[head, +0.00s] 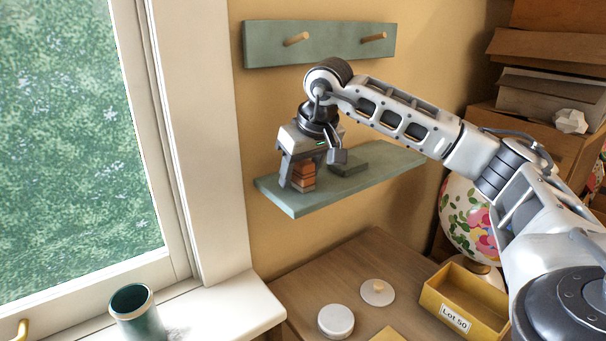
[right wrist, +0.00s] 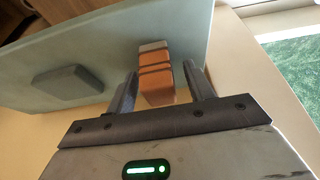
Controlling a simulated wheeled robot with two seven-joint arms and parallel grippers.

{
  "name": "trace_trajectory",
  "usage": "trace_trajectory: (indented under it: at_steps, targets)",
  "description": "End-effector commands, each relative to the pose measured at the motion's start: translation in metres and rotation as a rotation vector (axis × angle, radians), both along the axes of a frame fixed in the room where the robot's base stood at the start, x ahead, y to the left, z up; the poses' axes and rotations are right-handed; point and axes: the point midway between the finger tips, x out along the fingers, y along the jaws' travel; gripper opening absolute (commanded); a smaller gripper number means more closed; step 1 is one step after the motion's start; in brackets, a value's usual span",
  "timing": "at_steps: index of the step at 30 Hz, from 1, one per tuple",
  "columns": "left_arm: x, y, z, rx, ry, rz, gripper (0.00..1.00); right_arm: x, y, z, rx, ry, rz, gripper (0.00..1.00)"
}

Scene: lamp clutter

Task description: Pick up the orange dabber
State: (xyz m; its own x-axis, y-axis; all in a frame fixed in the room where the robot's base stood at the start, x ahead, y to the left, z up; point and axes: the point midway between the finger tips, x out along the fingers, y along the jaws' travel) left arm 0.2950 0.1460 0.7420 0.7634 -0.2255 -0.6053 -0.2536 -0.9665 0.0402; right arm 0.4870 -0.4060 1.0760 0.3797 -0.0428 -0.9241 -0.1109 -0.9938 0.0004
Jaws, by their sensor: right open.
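The orange dabber (head: 303,176) is a small block with orange bands and a paler end, standing on the green wall shelf (head: 365,187). In the right wrist view the dabber (right wrist: 156,75) sits between the two fingers. My right gripper (head: 301,178) reaches down over the shelf with its fingers on either side of the dabber. In the right wrist view my right gripper (right wrist: 162,90) is open, with a gap visible beside the dabber on the right finger's side. The finger partly hides the dabber in the head view. My left gripper is not in view.
A green peg rail (head: 340,42) is above. Below are a yellow box (head: 462,298), a round tin (head: 336,321) and a green cup (head: 136,310).

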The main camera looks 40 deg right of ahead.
Motion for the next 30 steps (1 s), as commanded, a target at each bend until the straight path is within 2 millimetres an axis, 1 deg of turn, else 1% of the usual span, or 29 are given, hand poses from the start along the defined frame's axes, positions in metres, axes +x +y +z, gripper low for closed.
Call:
trace_trajectory:
  at_steps: [2, 5, 6, 7, 8, 16, 20, 23, 26, 29, 30]
  targets:
    - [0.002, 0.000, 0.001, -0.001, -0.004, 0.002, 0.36, 0.000, 0.000, 0.000, 0.000, 0.000, 0.000, 0.53]
    - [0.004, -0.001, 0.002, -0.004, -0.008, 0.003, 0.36, 0.000, 0.000, 0.000, 0.000, 0.000, 0.000, 0.28]
    - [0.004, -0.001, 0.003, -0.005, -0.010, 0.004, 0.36, 0.000, 0.000, 0.000, 0.000, -0.001, 0.000, 0.17]
    - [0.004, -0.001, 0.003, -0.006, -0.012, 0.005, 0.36, 0.000, 0.000, 0.001, 0.000, -0.001, 0.000, 0.08]
    - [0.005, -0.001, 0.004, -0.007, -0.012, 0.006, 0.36, 0.000, 0.000, 0.001, 0.000, -0.001, 0.000, 0.05]
    - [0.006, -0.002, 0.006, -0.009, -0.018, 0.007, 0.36, 0.000, 0.000, 0.001, 0.001, -0.001, 0.000, 0.05]
    - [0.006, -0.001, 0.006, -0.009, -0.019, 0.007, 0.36, 0.001, 0.000, 0.006, 0.000, -0.004, 0.000, 0.05]
    - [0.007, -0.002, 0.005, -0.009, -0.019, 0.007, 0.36, 0.001, 0.001, 0.015, 0.001, -0.005, 0.001, 0.05]
    - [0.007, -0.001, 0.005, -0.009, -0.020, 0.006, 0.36, 0.001, 0.001, 0.030, 0.002, -0.007, 0.000, 0.05]
    - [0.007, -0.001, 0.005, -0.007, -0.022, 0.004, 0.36, -0.006, 0.013, 0.048, 0.001, -0.007, 0.006, 0.05]
    - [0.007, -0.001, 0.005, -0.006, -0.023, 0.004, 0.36, -0.010, 0.019, 0.057, 0.000, -0.009, 0.007, 0.05]
